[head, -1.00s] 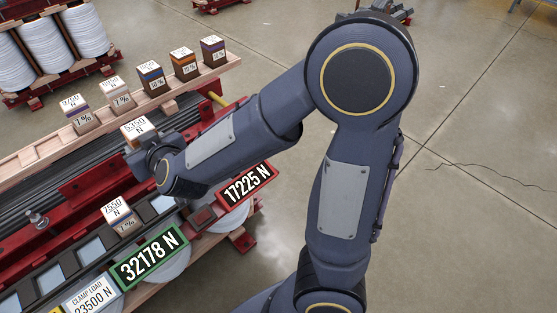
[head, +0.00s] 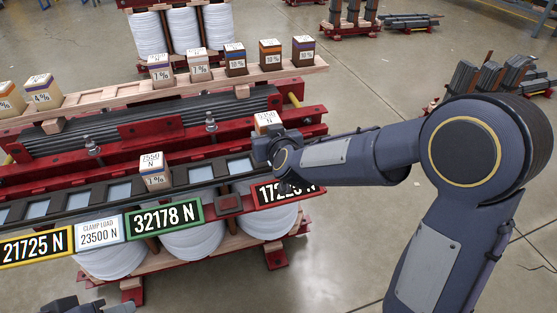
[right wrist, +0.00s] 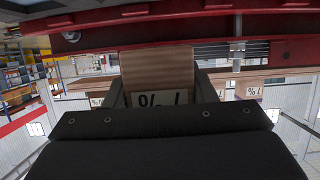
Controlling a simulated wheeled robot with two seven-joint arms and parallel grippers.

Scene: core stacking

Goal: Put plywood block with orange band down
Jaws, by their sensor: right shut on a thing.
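The plywood block with orange band (head: 267,121), its top label partly readable as "350 N", is in my right gripper (head: 262,143) in the head view. It is over the right end of the rail with windows, behind the red-framed 17225 N sign. In the right wrist view the block (right wrist: 157,72) sits between the two dark fingers, its % label upside down. Whether its underside touches anything is hidden. A dark part at the bottom left edge looks like my left gripper (head: 88,306); its fingers cannot be made out.
Another block (head: 153,168), marked 7550 N and 1%, stands on the windowed rail (head: 205,173). Several blocks stand on a wooden beam (head: 120,92) behind. Red clamp bars with bolts (head: 211,122) lie between. The green-framed 32178 N sign (head: 165,218) hangs in front.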

